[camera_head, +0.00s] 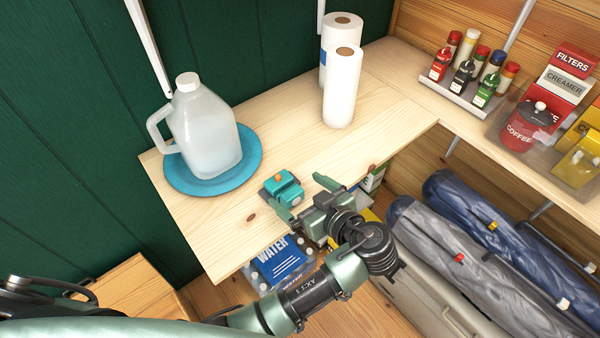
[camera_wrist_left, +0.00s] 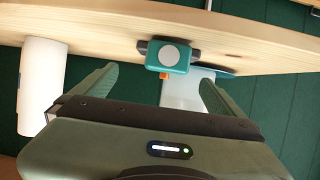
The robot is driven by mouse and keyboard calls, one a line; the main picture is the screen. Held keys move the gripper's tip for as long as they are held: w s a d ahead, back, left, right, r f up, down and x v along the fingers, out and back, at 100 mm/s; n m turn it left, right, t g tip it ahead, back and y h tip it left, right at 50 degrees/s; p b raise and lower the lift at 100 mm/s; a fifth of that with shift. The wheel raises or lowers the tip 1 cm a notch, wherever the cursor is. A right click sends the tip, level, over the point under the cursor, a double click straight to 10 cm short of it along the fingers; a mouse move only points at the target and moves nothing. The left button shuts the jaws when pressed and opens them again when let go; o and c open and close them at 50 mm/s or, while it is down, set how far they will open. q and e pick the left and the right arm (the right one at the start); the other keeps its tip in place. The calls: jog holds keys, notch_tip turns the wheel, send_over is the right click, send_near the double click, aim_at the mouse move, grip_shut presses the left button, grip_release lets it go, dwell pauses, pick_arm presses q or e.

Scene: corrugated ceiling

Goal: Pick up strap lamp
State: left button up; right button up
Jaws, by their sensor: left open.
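The strap lamp (camera_head: 284,188) is a small teal block with an orange button and a dark strap. It rests on the wooden shelf near its front edge. It also shows in the left wrist view (camera_wrist_left: 169,56), ahead of the fingers and roughly between them, with its round pale lens facing the camera. My left gripper (camera_head: 303,196) is open and empty at the shelf's front edge, close beside the lamp in the head view. Its two green fingers show apart in the left wrist view (camera_wrist_left: 158,84). My right gripper is not in view.
A water jug (camera_head: 205,130) stands on a blue plate (camera_head: 178,181) left of the lamp. Paper towel rolls (camera_head: 343,88) stand behind. A spice rack (camera_head: 464,92) and coffee canister (camera_head: 524,128) are on the right shelf. Water bottles (camera_head: 280,262) sit below. Bare shelf (camera_head: 290,125) lies behind the lamp.

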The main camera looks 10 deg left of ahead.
aim_at(285, 184)
pick_arm(q)
jog(key=shift+w+a+f, duration=0.15)
jog(key=shift+a+f, duration=0.05)
jog(key=shift+a, duration=0.1)
jog(key=b+x, duration=0.2)
jog(key=x, duration=0.5)
jog(key=shift+a, duration=0.1)
jog(key=shift+s, duration=0.2)
jog(key=c, duration=1.2)
jog(key=shift+c, duration=0.5)
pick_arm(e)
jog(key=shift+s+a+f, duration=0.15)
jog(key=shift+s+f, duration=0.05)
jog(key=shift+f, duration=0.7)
pick_arm(q)
jog(key=shift+r, duration=0.1)
